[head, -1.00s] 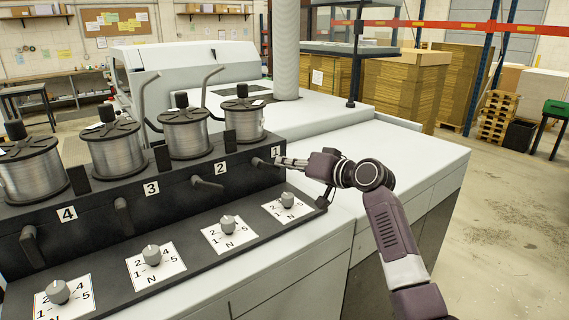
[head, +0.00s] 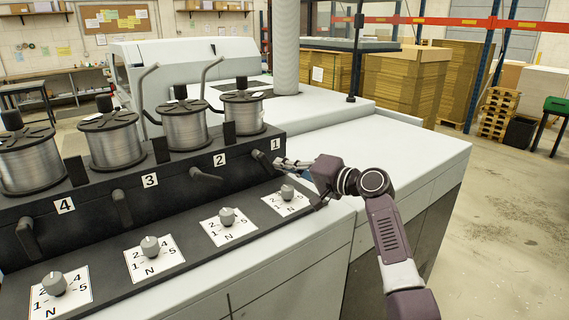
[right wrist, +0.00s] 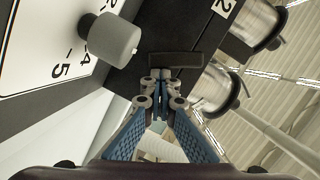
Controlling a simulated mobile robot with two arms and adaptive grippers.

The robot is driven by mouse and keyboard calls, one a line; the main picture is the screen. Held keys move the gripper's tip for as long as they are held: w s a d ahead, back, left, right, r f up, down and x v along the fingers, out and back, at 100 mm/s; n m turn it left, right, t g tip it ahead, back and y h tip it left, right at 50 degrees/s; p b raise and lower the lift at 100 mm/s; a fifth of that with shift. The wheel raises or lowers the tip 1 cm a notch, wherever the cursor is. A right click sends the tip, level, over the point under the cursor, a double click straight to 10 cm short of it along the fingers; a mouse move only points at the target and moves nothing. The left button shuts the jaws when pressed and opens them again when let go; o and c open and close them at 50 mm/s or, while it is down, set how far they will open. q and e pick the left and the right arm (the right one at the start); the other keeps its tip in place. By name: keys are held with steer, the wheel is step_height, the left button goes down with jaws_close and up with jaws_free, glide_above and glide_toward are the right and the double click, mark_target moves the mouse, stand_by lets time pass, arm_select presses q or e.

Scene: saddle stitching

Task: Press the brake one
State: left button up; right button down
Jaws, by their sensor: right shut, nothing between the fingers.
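The number 1 label (head: 276,144) is at the right end of the black panel. In the right wrist view a dark lever bar (right wrist: 176,60), which looks like brake one, lies just beyond the fingertips of my right gripper (right wrist: 160,84). The fingers are shut and hold nothing. I cannot tell whether they touch the lever. My left gripper is not in view.
Dial one (head: 287,192) sits on its white plate just below the gripper. Brake two (head: 206,175) and more levers stick out to the left. Wire spools (head: 242,113) stand on top. The white surface (head: 370,150) to the right is clear.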

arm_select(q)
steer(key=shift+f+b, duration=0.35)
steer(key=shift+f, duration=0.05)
arm_select(e)
steer(key=shift+s+a+f+m+y, duration=0.25)
steer(key=shift+f+m, duration=0.1)
steer(key=shift+m, duration=0.55)
steer(key=shift+s+a+f+m+y, duration=0.1)
steer(key=shift+a+f+m+y, duration=0.2)
steer(key=shift+m, duration=0.6)
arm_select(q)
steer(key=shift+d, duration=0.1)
arm_select(e)
steer(key=shift+w+d+r, duration=0.1)
